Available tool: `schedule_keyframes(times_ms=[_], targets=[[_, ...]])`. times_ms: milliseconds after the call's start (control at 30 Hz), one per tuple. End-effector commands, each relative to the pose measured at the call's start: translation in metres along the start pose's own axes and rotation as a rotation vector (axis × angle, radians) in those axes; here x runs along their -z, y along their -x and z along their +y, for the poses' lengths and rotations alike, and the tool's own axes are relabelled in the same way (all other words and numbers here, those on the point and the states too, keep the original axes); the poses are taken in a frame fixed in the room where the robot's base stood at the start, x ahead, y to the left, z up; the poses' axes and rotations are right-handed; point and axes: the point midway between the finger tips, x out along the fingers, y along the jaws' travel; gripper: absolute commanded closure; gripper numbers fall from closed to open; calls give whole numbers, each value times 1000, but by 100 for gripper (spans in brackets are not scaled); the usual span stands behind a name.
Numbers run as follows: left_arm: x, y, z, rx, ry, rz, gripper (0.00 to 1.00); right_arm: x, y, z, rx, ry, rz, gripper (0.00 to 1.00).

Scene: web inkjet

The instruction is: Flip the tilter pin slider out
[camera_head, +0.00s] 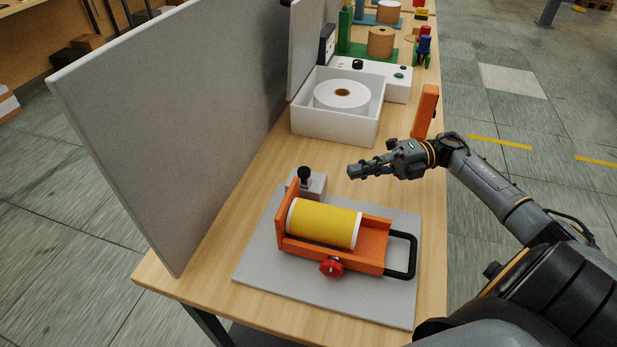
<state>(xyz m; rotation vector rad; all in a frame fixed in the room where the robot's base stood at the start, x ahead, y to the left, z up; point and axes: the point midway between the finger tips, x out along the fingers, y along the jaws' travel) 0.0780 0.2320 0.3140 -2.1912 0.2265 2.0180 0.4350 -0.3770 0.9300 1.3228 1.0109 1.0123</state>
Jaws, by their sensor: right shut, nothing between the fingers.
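The orange tilter cradle (370,243) lies on a grey plate (258,262) at the near end of the bench, with a yellow roll (324,222) lying in it. A black loop handle (412,256) sticks out at its right end, and a red knob (332,267) is on its near side. A grey block (317,183) with a black knob (304,175) stands behind the cradle's upright plate; it may be the pin slider. My right gripper (351,172) is shut and empty, above the bench to the right of the black knob and apart from it. My left gripper is not in view.
A tall grey panel (170,130) stands along the left side of the bench. A white box (335,127) with a white roll (342,95) stands behind, with an upright orange piece (425,111) to its right. Bare wood (268,165) shows between box and plate.

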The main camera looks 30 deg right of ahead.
Motion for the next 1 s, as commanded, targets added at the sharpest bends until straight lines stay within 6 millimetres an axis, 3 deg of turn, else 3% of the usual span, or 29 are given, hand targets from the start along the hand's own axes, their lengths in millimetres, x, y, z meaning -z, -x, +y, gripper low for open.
schedule_keyframes(times_ms=[233, 700, 1000], targets=[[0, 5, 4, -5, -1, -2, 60, 0, -14, 2, -3, 1, 3, 100], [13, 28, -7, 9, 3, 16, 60, 0, -90, 2, -3, 0, 1, 100], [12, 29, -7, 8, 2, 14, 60, 0, -101, 0, 0, 0, 0, 100]])
